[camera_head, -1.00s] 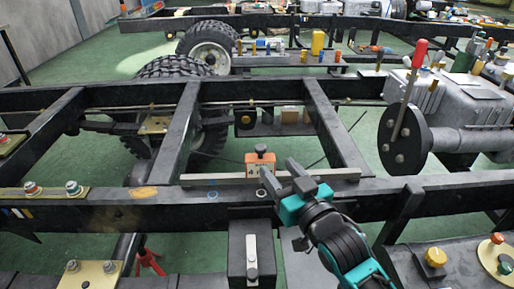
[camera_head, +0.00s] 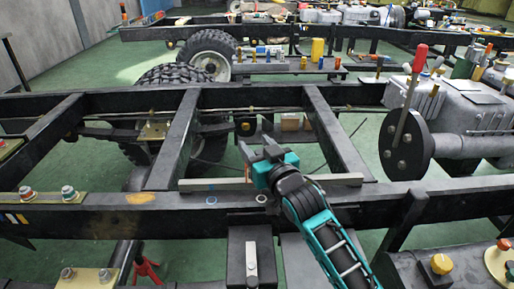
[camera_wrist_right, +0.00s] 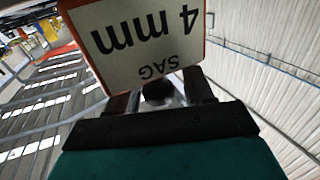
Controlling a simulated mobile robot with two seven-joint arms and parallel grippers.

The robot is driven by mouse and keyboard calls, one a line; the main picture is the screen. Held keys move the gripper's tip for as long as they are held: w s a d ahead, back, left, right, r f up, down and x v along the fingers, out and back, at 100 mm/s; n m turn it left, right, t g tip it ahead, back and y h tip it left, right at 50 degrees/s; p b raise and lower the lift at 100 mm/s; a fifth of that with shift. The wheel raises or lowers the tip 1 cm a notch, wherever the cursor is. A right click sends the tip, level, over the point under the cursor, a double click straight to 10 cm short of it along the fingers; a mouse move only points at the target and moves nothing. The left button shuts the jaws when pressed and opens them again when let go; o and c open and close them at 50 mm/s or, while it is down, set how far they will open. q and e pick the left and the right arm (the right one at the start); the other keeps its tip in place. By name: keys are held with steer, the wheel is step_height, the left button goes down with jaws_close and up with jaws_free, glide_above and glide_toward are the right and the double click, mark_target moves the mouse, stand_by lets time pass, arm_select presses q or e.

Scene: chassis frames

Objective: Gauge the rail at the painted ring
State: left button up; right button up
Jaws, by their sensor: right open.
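The sag gauge (camera_wrist_right: 150,35) fills the top of the right wrist view, its white face with orange edges reading "SAG 4 mm" upside down. Its dark round knob (camera_wrist_right: 157,93) shows between the fingers of my right gripper (camera_wrist_right: 162,88); I cannot tell whether they touch it. In the head view my open right gripper (camera_head: 257,151) covers most of the gauge. A pale straight bar (camera_head: 330,179) lies along the near black rail (camera_head: 330,198). My left gripper is not in view.
A plate with bolts (camera_head: 45,197) sits on the rail at left, beside an orange patch (camera_head: 140,198). Cross members (camera_head: 175,145) bridge the rails. A grey engine block with a lever (camera_head: 410,90) stands at right. A black box (camera_head: 251,260) stands in front of the rail.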

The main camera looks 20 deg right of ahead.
jaws_close()
stand_by(0.3)
steer(key=shift+w, duration=0.1)
